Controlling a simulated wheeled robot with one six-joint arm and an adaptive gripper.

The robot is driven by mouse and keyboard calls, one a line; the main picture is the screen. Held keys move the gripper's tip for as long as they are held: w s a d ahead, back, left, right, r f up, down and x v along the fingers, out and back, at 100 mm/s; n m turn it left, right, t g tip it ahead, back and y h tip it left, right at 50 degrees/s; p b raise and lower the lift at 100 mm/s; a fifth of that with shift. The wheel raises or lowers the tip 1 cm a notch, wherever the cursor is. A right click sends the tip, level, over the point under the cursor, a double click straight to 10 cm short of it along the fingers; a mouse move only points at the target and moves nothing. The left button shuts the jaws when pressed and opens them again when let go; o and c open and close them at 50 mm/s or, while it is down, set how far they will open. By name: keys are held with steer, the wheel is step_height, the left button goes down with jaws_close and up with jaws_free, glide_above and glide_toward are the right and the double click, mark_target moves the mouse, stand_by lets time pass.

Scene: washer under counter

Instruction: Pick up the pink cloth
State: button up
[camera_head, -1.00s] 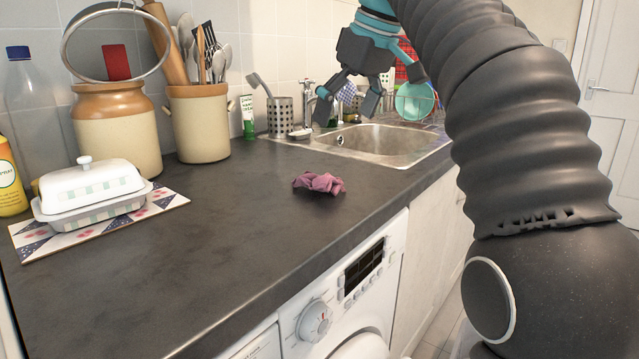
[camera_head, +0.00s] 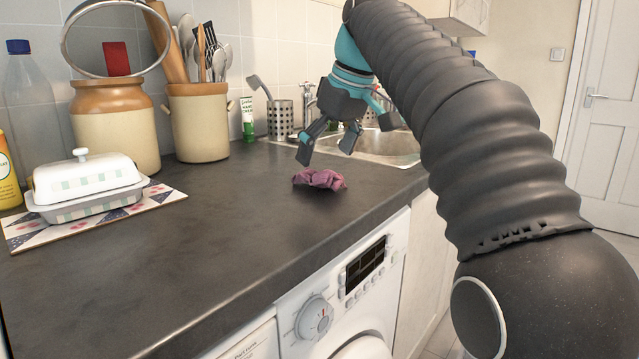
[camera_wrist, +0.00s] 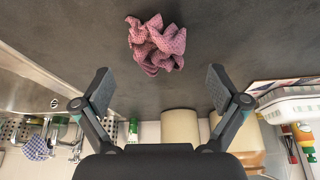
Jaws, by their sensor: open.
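The pink cloth (camera_head: 320,179) lies crumpled on the dark counter, a little back from its front edge. In the wrist view the cloth (camera_wrist: 157,44) shows whole at the top centre, beyond the fingertips and between their lines. My gripper (camera_head: 328,152) is above and just behind the cloth in the head view, with its fingers pointing down. In the wrist view my gripper (camera_wrist: 160,88) has its two fingers spread wide with nothing between them. It does not touch the cloth.
The steel sink (camera_head: 385,146) lies behind my gripper. A white butter dish (camera_head: 85,185) on a patterned board, a utensil crock (camera_head: 199,122) and a large jar (camera_head: 115,128) stand to the left. The washing machine (camera_head: 345,300) is below the counter. The counter around the cloth is clear.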

mark_target(321, 171)
steer(key=b+x, duration=0.1)
steer(key=x, duration=0.3)
steer(key=shift+w+f, duration=0.2)
steer(key=c, duration=0.9)
steer(key=shift+r, duration=0.1)
steer(key=shift+r, duration=0.55)
steer(key=r+p, duration=0.1)
steer(key=r, duration=0.1)
steer(key=d+r+p, duration=0.1)
steer(key=r, duration=0.1)
steer(key=shift+w+d, duration=0.1)
steer(key=shift+w+d+r+p, duration=0.1)
steer(key=shift+d+r+p, duration=0.4)
steer(key=shift+d+r, duration=0.85)
steer(key=shift+w+d+r+p, duration=0.1)
steer(key=shift+d+r+p, duration=0.45)
steer(key=shift+d, duration=1.65)
steer(key=shift+d+r+p, duration=0.4)
steer(key=shift+d+r, duration=0.6)
steer(key=shift+d, duration=0.75)
